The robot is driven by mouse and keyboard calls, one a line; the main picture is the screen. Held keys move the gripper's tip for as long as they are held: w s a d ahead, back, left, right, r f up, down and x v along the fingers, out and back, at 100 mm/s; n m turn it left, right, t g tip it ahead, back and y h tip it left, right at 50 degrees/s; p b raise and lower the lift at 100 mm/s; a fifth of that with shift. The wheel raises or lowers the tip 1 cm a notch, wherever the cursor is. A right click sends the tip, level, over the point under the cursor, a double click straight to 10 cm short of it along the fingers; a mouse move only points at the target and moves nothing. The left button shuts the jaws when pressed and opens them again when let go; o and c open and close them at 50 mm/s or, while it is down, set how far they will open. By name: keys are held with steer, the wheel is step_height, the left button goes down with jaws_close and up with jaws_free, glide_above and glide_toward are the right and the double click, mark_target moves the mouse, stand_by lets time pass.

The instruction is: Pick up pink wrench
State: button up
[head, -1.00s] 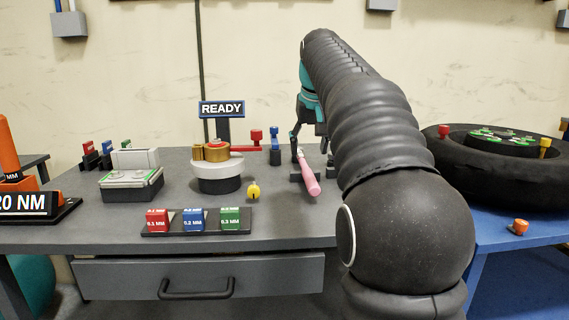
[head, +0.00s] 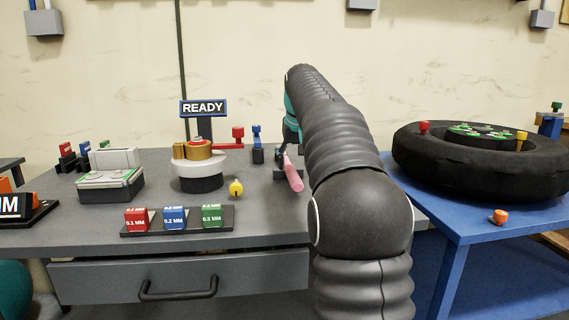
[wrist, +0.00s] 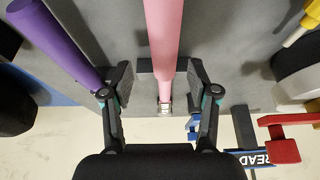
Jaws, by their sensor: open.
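The pink wrench (head: 293,174) lies on the grey workbench, its near end resting toward the front and its far end on a dark holder (head: 279,175). In the wrist view the pink wrench (wrist: 164,40) runs down the middle, with a small metallic tip between my fingers. My gripper (wrist: 160,85) is open, one finger on each side of the wrench, with gaps visible on both sides. In the head view my arm hides most of my gripper. A purple handle (wrist: 62,48) lies left of the left finger in the wrist view.
A red part (head: 238,135) and a blue part (head: 257,142) stand left of the wrench. A black tyre (head: 480,178) rests on the blue table at right.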

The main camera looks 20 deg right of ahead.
mark_target(292, 169)
steer(key=x, duration=0.5)
steer(key=shift+w+a+b, duration=0.1)
steer(key=shift+a+b, duration=0.15)
steer(key=shift+b, duration=0.15)
jaws_close()
